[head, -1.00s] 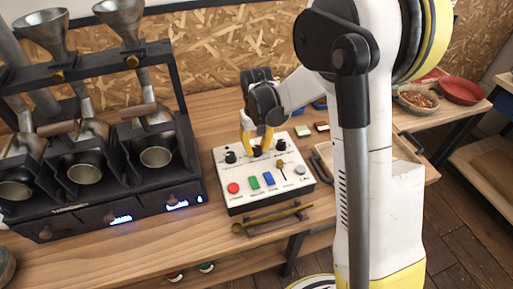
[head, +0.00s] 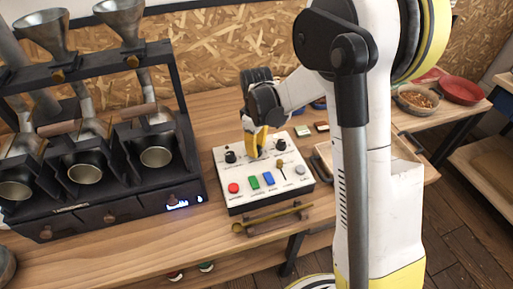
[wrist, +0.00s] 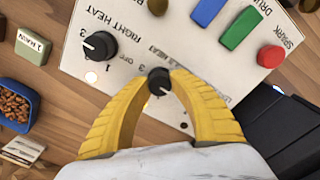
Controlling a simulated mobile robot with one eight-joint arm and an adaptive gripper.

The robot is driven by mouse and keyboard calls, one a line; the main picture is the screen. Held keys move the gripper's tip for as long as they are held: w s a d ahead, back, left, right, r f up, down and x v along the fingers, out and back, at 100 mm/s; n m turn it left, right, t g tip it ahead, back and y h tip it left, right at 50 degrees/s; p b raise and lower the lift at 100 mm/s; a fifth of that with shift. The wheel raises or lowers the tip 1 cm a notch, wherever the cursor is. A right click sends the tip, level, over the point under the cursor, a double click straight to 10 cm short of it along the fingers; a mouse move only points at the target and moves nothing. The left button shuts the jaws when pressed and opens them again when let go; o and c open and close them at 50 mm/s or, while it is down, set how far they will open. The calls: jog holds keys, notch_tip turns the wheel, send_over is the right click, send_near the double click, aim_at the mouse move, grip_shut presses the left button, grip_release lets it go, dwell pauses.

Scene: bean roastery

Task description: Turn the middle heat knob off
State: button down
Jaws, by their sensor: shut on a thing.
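The white control panel (head: 240,184) stands on the wooden bench, right of the roaster. My gripper (head: 258,155) reaches down to its back row of knobs. In the wrist view its yellow fingers lie on either side of the small black middle heat knob (wrist: 159,80) and are shut on it. Its label is partly covered by the fingers, and I cannot read the pointer's setting for certain. The black right heat knob (wrist: 100,46) is beside it, clear of the fingers. On the roaster (head: 110,212), only the right blue display (head: 183,204) is lit.
The panel also carries a red button (head: 234,188), a green switch (head: 254,182), a blue switch (head: 268,179) and a brass-coloured lever (head: 281,167). A blue tray of beans (wrist: 17,104) and small labelled blocks are nearby.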

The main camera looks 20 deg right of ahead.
dwell(0.3)
jog(key=c, duration=1)
grip_release()
jog(key=shift+c, duration=0.2)
notch_tip(320, 180, up, 12)
jog(key=s+r+m+t, duration=0.2)
jog(key=s+m+t, duration=0.1)
jog(key=s, duration=0.7)
jog(key=s+r+m+t, duration=0.3)
jog(key=s+m+t, duration=0.1)
jog(key=s, duration=0.6)
jog(key=shift+r+m, duration=0.25)
jog(key=shift+m, duration=0.65)
